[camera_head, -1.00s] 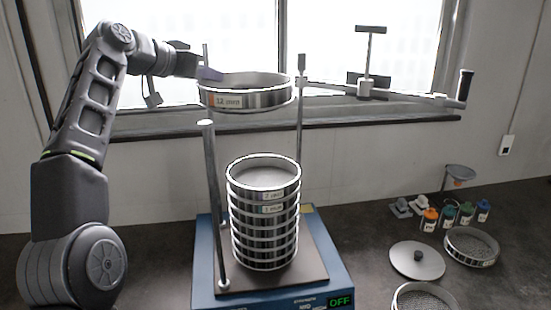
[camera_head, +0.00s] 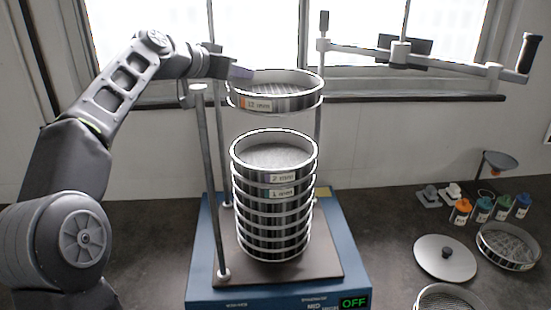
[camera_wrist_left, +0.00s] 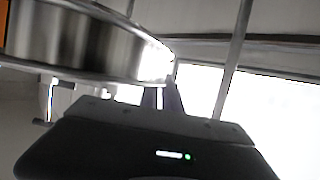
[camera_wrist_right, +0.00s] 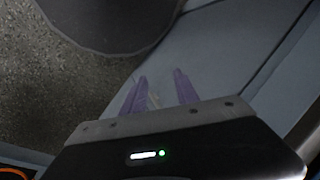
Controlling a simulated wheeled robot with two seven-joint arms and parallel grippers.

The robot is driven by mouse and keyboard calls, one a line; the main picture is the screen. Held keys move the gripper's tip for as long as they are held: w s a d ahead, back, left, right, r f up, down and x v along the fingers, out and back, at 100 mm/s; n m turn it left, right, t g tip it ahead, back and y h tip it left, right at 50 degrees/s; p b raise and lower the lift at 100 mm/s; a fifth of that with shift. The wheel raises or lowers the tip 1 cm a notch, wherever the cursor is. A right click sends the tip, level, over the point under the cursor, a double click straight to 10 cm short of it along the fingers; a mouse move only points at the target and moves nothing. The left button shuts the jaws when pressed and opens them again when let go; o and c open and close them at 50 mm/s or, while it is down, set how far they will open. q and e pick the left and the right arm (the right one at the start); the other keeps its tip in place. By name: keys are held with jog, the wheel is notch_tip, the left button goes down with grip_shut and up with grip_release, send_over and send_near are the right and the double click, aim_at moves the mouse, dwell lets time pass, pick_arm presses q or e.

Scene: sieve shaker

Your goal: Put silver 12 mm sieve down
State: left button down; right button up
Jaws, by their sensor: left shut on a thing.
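The silver 12 mm sieve (camera_head: 285,103) hangs in the air above the sieve stack, roughly level, with a clear gap below it. My left gripper (camera_head: 242,72) is shut on its rim at the left side. The sieve wall also shows large in the left wrist view (camera_wrist_left: 75,45), beside the gripper's fingers (camera_wrist_left: 163,95). The stack (camera_head: 272,220) of silver sieves stands on the blue shaker (camera_head: 215,265) between its rods; the top ones read 2 mm and 1 mm. My right gripper (camera_wrist_right: 160,90) shows only in its wrist view, fingers apart and nothing between them.
Upright rods (camera_head: 209,190) stand around the stack. A clamp bar with a black handle (camera_head: 530,52) reaches out at upper right. A round lid (camera_head: 445,257), a sieve (camera_head: 508,246), another sieve (camera_head: 447,297), small bottles (camera_head: 483,210) and a funnel stand (camera_head: 495,163) occupy the right of the table.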

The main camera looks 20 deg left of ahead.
pick_arm(q)
jog(key=shift+s+f, duration=0.2)
jog(key=shift+f, duration=0.85)
send_over(243, 137)
jog(key=f, duration=0.5)
jog(key=shift+w+f+b, duration=0.2)
jog(key=shift+f+b, duration=0.2)
jog(key=shift+f, duration=0.1)
jog(key=shift+f, duration=2)
jog(key=c, duration=1.5)
grip_release()
jog(key=shift+c, duration=0.2)
jog(key=shift+s, duration=0.15)
